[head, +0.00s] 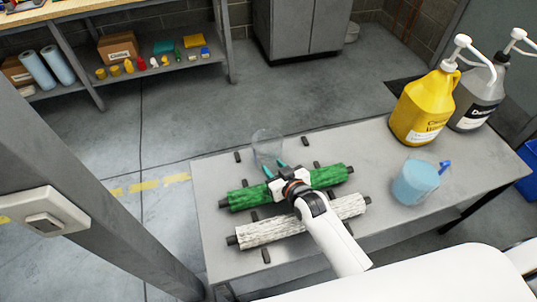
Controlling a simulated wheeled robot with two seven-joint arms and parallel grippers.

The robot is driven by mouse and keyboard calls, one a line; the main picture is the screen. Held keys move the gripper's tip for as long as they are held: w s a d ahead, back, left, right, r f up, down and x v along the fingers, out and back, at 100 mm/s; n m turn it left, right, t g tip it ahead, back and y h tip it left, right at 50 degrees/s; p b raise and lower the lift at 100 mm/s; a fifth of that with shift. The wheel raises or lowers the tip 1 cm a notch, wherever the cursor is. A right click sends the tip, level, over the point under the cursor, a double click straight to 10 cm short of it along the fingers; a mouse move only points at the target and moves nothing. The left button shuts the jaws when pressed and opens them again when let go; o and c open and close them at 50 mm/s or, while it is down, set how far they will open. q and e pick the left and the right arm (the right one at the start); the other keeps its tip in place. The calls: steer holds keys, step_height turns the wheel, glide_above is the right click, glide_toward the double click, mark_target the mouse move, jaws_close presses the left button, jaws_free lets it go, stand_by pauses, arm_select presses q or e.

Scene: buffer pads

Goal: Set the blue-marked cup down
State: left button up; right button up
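A clear, see-through cup (267,143) shows near the far edge of the table, just beyond the green roller. My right gripper (275,168) reaches over the rollers from the near side. Its two teal fingertips are a little apart, at either side of the cup's lower part, and appear shut on it. I cannot make out a blue mark on this cup, or whether its base touches the table. A light blue container (414,183) with a darker blue part at its top right stands on the right of the table. My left gripper is not in view.
A green roller (240,199) and a white roller (270,228) lie on the grey table (350,150) among small black blocks. A yellow pump jug (424,108) and a grey pump jug (481,98) stand at the back right. The table between rollers and jugs is mostly clear.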

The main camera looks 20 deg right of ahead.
jaws_close()
step_height(320, 180, up, 9)
steer(key=shift+r+p, duration=0.2)
steer(key=shift+p, duration=0.6)
steer(key=shift+r, duration=0.3)
